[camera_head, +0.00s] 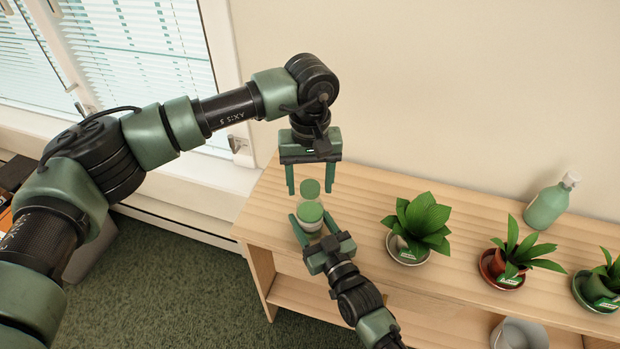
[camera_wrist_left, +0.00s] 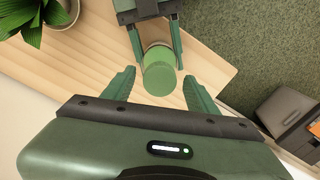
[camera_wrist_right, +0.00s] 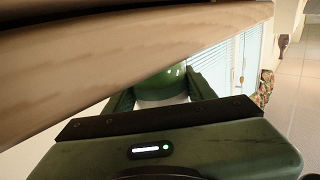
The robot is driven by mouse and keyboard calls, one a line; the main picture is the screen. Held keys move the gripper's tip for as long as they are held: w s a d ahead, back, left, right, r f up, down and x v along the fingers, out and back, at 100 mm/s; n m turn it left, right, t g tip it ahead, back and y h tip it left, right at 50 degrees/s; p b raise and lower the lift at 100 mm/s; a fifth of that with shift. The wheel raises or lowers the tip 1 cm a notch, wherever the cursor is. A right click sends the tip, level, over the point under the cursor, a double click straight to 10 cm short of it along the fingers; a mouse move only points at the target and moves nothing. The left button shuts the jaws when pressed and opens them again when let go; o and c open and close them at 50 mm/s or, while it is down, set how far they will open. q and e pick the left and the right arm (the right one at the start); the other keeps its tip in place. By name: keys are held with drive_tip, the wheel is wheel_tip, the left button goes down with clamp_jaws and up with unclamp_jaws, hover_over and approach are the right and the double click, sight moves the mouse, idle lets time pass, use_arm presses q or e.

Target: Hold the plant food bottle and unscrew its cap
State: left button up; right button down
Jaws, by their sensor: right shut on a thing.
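The plant food bottle (camera_head: 311,213) has a green shoulder, and a pale lower part partly shows. It appears upright at the left end of the wooden shelf. Its round green cap (camera_head: 310,187) is on top and also shows in the left wrist view (camera_wrist_left: 159,76). My right gripper (camera_head: 315,222) is shut on the bottle's body from the front; the bottle (camera_wrist_right: 165,85) is partly hidden in the right wrist view. My left gripper (camera_head: 310,189) points down, open, with one finger on each side of the cap and a visible gap to both.
Potted plants (camera_head: 423,222) (camera_head: 515,255) (camera_head: 605,284) stand along the shelf (camera_head: 360,195) to the right. A grey bucket (camera_head: 520,334) is below. The wall is close behind; carpet lies left of the shelf's end.

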use_arm(q)
clamp_jaws()
drive_tip(key=n, duration=0.4)
drive_tip(key=shift+n, duration=0.4)
drive_tip(key=n, duration=1.1)
drive_tip(key=shift+n, duration=0.3)
drive_tip(key=n, duration=0.4)
drive_tip(key=shift+r+n, duration=0.1)
drive_tip(key=shift+n, duration=0.3)
drive_tip(key=n, duration=0.4)
drive_tip(key=shift+n, duration=0.4)
drive_tip(key=n, duration=1)
drive_tip(key=shift+n, duration=0.3)
